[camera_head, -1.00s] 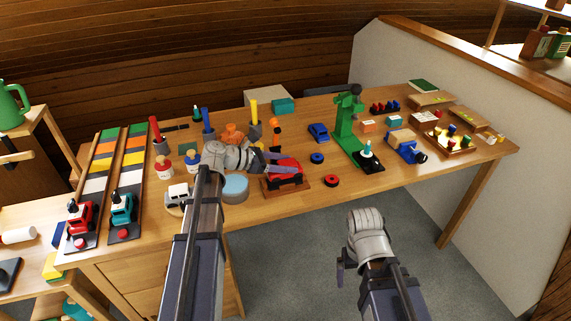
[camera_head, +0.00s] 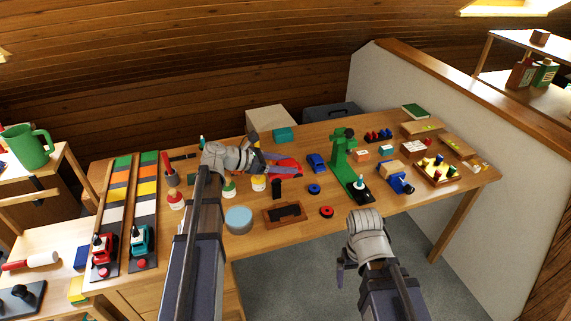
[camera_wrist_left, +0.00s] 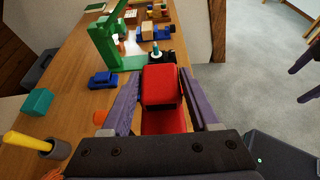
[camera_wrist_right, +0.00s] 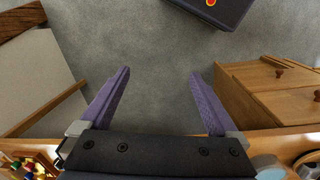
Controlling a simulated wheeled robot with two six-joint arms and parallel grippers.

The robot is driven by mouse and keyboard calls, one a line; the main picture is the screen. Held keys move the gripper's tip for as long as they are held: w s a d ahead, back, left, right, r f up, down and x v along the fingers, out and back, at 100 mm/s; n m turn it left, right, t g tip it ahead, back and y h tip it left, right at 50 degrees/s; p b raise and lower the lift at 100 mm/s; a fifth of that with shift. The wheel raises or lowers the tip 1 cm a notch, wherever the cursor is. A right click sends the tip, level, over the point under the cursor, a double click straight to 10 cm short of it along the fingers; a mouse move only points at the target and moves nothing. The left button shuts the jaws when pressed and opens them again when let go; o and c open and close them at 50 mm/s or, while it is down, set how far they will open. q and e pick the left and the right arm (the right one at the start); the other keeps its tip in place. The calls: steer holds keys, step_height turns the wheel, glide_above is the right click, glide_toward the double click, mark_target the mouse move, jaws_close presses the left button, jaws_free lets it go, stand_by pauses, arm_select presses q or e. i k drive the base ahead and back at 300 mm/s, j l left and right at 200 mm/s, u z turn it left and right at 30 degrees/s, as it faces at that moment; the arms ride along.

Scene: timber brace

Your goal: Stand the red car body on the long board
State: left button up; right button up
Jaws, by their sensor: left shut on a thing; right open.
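The red car body (camera_head: 289,167) is between the fingers of my left gripper (camera_head: 284,161), above the back middle of the bench in the head view. In the left wrist view the red body (camera_wrist_left: 162,85) sits between both purple fingers, which are shut on it. The wooden tray (camera_head: 270,222) below it shows a dark, empty recess. Two long striped boards (camera_head: 121,188) lie at the left of the bench; I cannot tell whether either is the task's long board. My right gripper (camera_wrist_right: 160,75) is open and empty over the floor, in front of the bench.
A red truck (camera_head: 103,250) and a teal truck (camera_head: 141,240) stand at the boards' near ends. A partition (camera_head: 400,85) closes the right side.

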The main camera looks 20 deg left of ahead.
mark_target(423, 123)
steer(key=i+l+z, duration=0.25)
steer(key=l+z, duration=0.2)
steer(key=i+l+z, duration=0.25)
steer(key=z, duration=0.15)
steer(key=i+l+z, duration=0.2)
steer(key=i+z, duration=0.25)
steer(key=i+l+u, duration=0.1)
steer(key=i+l, duration=0.15)
steer(key=i, duration=0.15)
steer(key=i+u, duration=0.45)
steer(key=u, duration=0.2)
steer(key=i+j, duration=0.1)
steer(key=i, duration=0.35)
steer(key=i+l, duration=0.3)
